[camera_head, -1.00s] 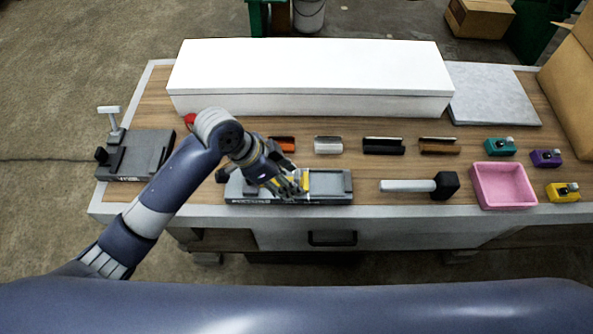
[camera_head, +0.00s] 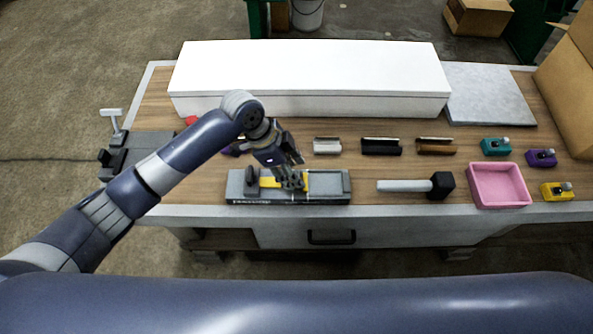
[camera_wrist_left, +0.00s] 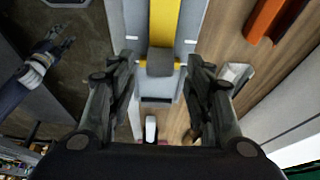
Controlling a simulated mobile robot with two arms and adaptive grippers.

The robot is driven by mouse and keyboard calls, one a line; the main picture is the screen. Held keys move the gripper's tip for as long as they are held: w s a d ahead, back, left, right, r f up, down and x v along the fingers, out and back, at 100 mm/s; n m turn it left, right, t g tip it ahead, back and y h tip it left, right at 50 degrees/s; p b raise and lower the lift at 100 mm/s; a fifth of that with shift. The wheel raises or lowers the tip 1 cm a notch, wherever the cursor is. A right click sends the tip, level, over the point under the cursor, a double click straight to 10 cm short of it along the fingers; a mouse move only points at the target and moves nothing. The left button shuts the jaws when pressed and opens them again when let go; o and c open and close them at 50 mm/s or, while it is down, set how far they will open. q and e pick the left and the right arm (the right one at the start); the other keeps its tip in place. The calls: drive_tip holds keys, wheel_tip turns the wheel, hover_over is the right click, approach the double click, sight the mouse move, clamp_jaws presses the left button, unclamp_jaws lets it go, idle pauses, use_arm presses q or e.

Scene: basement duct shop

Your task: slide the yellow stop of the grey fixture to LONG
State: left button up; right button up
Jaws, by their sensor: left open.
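The grey fixture (camera_head: 338,189) lies along the bench's front edge, with lettering too small to read on its front face. Its yellow stop (camera_head: 322,183) is partly hidden behind my left gripper (camera_head: 290,183) in the head view. In the left wrist view the yellow part (camera_wrist_left: 164,22) runs up the picture along the fixture, with a grey block (camera_wrist_left: 160,62) at its near end. My left gripper is open, its fingers (camera_wrist_left: 160,85) on either side of the fixture's line; I cannot tell whether they touch it.
A hammer (camera_head: 405,186) and a pink tray (camera_head: 499,185) lie right of the fixture. Coloured channel pieces (camera_head: 380,146) lie behind it, before a long white box (camera_head: 310,80). A second dark fixture (camera_head: 140,150) sits left, partly behind my arm.

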sight(275, 179)
use_arm(q)
drive_tip(key=shift+x, duration=1.45)
drive_tip(key=shift+c, duration=0.6)
clamp_jaws()
drive_tip(key=shift+a+p, duration=0.65)
drive_tip(key=shift+a, duration=1.6)
drive_tip(key=shift+o, duration=0.6)
unclamp_jaws()
